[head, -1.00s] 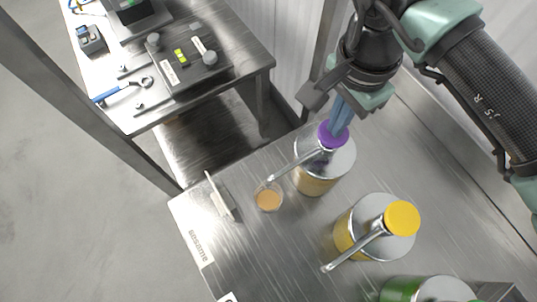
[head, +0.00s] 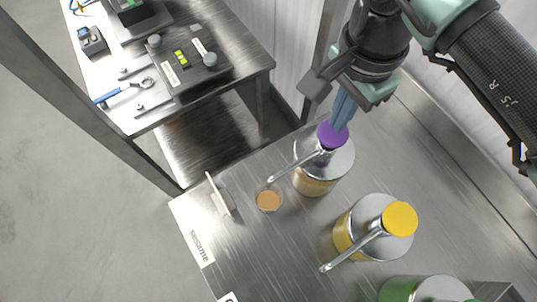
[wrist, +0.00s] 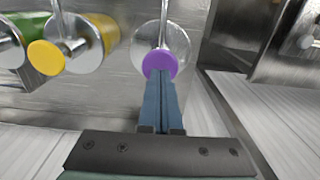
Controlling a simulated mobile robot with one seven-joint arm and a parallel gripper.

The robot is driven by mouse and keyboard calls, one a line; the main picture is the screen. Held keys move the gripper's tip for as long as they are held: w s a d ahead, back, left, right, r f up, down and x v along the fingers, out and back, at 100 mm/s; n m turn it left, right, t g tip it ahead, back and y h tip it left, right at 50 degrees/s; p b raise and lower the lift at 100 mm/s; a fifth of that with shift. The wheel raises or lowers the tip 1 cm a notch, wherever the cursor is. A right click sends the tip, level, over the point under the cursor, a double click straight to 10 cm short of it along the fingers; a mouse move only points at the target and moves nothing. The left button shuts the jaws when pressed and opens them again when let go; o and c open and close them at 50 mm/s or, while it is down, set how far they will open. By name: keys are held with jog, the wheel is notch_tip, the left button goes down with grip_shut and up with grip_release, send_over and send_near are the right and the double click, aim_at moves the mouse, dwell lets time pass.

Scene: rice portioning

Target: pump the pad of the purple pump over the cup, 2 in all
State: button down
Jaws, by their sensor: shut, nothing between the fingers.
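The purple pump is a jar with a metal lid, a spout and a purple pad (head: 332,136), standing near the table's back edge; the pad also shows in the wrist view (wrist: 160,65). My gripper (head: 342,112) is shut and empty, its blue fingertips at the top of the purple pad; I cannot tell whether they touch it. The cup (head: 268,199) is small and clear, holds orange-brown contents, and stands under the end of the purple pump's spout.
A jar with a yellow pad (head: 399,219) stands to the right, and a green jar (head: 398,290) beyond it at the lower edge. A small upright plate (head: 220,195) stands left of the cup. A side bench (head: 240,62) with tools stands behind.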

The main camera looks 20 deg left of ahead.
jog(key=shift+r+p, duration=1)
jog(key=shift+r, duration=1.95)
